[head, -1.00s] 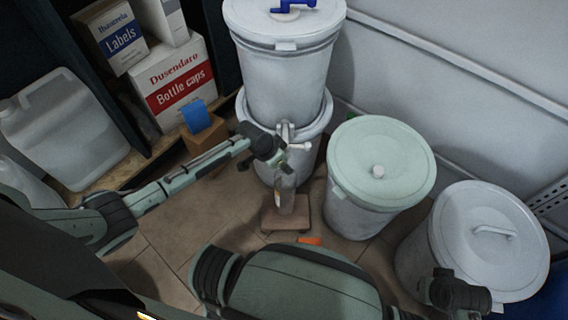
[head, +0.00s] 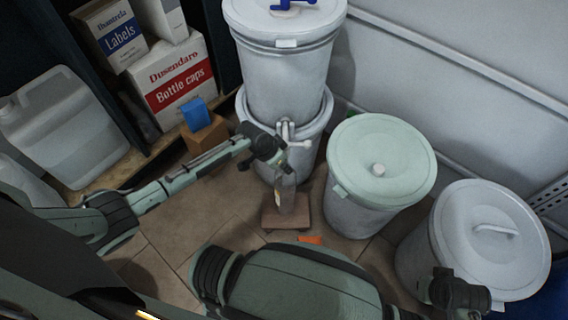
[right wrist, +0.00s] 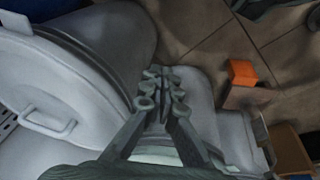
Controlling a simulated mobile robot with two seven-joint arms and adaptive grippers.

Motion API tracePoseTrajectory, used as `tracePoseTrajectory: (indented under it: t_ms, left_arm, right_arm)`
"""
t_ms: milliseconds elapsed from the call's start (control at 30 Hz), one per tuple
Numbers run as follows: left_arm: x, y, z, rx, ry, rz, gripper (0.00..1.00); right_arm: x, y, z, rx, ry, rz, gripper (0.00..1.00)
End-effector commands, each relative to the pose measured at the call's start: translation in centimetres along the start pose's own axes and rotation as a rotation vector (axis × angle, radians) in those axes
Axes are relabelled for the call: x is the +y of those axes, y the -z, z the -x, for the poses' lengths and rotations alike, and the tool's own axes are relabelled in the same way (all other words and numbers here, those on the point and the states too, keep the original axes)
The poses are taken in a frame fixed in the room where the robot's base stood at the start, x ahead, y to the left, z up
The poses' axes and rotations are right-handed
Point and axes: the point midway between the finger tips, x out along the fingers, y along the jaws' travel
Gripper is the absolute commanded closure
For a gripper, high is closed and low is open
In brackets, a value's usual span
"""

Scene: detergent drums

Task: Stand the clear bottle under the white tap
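The clear bottle (head: 286,196) stands upright, or nearly so, on a small brown stand (head: 288,217) in front of the lower white drum. The white tap (head: 289,131) sticks out of that drum just above the bottle. My left gripper (head: 280,160) is at the bottle's top, just below the tap. It hides the bottle's neck, and I cannot tell whether its fingers are closed on it. My right gripper (right wrist: 163,78) is shut and empty in the right wrist view, over the drums at the right.
A second white drum (head: 285,70) is stacked on the tapped one. A green-lidded drum (head: 375,165) and a white-lidded drum (head: 490,240) stand to the right. An orange piece (head: 310,240) lies before the stand. A shelf with boxes (head: 170,85) and a jug (head: 65,130) is left.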

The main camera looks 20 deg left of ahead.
Motion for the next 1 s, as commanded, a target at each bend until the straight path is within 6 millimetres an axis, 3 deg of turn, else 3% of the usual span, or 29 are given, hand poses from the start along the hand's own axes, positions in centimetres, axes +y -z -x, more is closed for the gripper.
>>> tracePoseTrajectory:
  t_ms: [733, 767, 800, 833, 1000]
  left_arm:
    - [0.01, -0.01, -0.09, 0.0, 0.0, 0.0, 1.0]
    - [0.01, -0.01, -0.09, 0.0, 0.0, 0.0, 0.77]
    - [0.01, -0.01, -0.09, 0.0, 0.0, 0.0, 0.72]
    - [0.01, 0.0, -0.09, 0.0, 0.0, 0.0, 0.69]
    - [0.01, -0.01, -0.08, 0.0, 0.0, 0.0, 0.68]
  right_arm:
    - [0.06, 0.1, 0.36, 0.0, 0.0, 0.0, 1.0]
    - [0.06, 0.1, 0.36, 0.0, 0.0, 0.0, 1.0]
    - [0.06, 0.1, 0.36, 0.0, 0.0, 0.0, 1.0]
    - [0.06, 0.1, 0.36, 0.0, 0.0, 0.0, 1.0]
    - [0.06, 0.1, 0.36, 0.0, 0.0, 0.0, 1.0]
